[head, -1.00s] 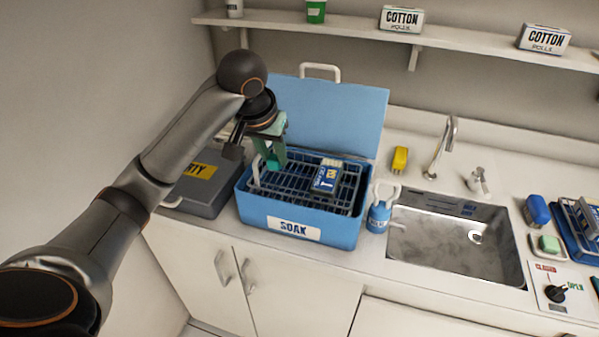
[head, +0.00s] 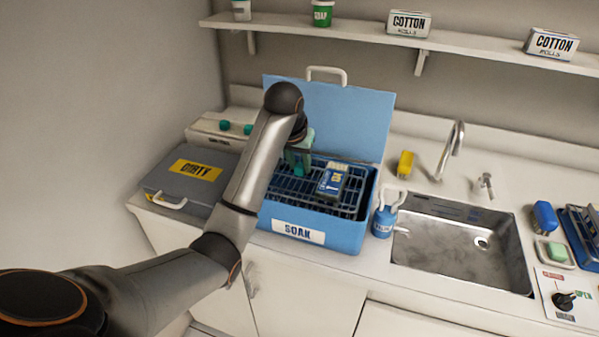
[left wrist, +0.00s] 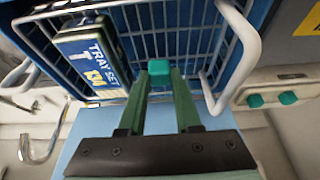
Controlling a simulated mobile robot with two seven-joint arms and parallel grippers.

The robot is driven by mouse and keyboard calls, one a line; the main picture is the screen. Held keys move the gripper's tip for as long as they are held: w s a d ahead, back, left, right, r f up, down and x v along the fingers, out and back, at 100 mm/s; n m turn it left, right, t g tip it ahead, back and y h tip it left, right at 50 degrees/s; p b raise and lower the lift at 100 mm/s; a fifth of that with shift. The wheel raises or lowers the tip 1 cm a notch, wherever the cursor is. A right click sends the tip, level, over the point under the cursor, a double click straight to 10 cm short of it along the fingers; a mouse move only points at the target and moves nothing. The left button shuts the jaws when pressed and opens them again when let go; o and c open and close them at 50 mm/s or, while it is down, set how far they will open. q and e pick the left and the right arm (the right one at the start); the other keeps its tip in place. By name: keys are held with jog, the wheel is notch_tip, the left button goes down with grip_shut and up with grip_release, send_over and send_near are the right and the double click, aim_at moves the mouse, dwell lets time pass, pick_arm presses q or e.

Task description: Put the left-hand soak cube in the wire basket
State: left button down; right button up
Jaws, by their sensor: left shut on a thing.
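My left gripper (head: 299,168) is shut on a small teal soak cube, seen between the fingertips in the left wrist view (left wrist: 158,72). The fingers point down over the wire basket (head: 291,186), left of the tray set pack. The basket's dark wire grid also shows in the left wrist view (left wrist: 196,38) behind the cube. How far the cube is above the wires is hard to tell. The basket sits inside the open blue SOAK box (head: 345,236). My right gripper is out of view.
A blue and white tray set pack (head: 332,181) lies in the basket. A white basket handle (left wrist: 243,50) stands close beside the fingers. Two teal pieces (head: 236,127) sit on a white holder behind the grey DIRTY box (head: 160,182). A blue bottle (head: 383,222) and the sink stand right.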

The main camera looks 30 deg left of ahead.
aim_at(299, 170)
pick_arm(q)
jog(key=shift+f, duration=1.5)
jog(key=shift+f, duration=0.15)
jog(key=c, duration=0.6)
grip_release()
jog(key=v, duration=0.6)
jog(key=shift+w+a+r, duration=0.1)
jog(key=shift+r, duration=0.3)
jog(key=shift+s+r, duration=0.35)
jog(key=shift+s, duration=0.05)
jog(key=shift+v, duration=2.35)
